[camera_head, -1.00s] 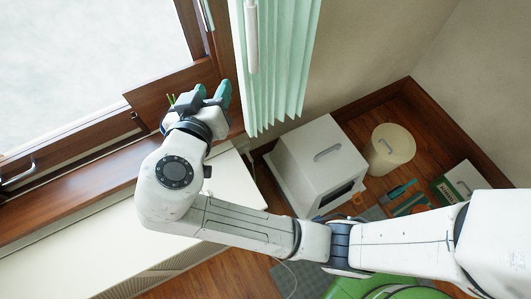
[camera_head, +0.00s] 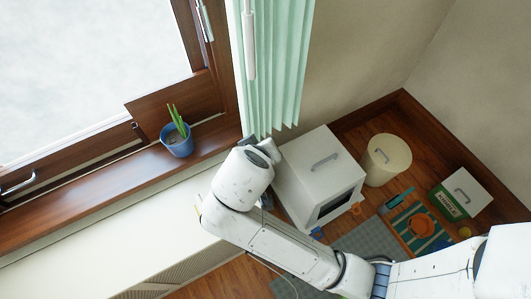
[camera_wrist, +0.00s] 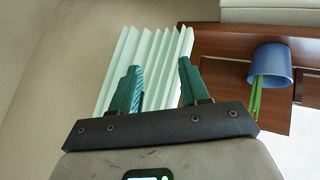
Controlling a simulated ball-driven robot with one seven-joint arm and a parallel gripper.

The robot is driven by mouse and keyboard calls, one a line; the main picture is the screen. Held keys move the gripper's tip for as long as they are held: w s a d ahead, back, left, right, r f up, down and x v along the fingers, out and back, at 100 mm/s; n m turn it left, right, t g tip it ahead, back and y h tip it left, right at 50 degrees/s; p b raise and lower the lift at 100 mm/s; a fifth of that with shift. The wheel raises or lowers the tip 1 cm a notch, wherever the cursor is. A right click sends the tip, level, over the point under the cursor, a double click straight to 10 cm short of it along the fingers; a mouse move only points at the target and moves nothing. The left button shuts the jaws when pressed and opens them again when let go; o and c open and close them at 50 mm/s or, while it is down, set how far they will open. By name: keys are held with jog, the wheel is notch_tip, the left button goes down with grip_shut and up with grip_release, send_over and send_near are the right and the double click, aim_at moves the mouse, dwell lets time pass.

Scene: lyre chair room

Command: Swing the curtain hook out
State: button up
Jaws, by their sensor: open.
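The pale green pleated curtain (camera_head: 275,65) hangs beside the window at the top middle of the head view. I cannot make out a curtain hook for certain in either view. A slim white bar (camera_head: 249,45) stands upright against the curtain's left edge. My gripper (camera_wrist: 159,68) shows in the wrist view with two teal fingers apart and nothing held between them. The curtain (camera_wrist: 150,52) lies beyond the fingers in that view; I cannot tell whether they touch it. In the head view my wrist is near the curtain's lower end and hides the fingers.
A blue pot with a green plant (camera_head: 176,140) stands on the wooden sill (camera_head: 100,188), left of my wrist. It also shows in the wrist view (camera_wrist: 271,62). A white box (camera_head: 319,178) and a cream bin (camera_head: 386,160) stand on the floor to the right.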

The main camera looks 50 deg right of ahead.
jog(key=shift+s+d+f, duration=0.2)
jog(key=shift+s+f, duration=0.3)
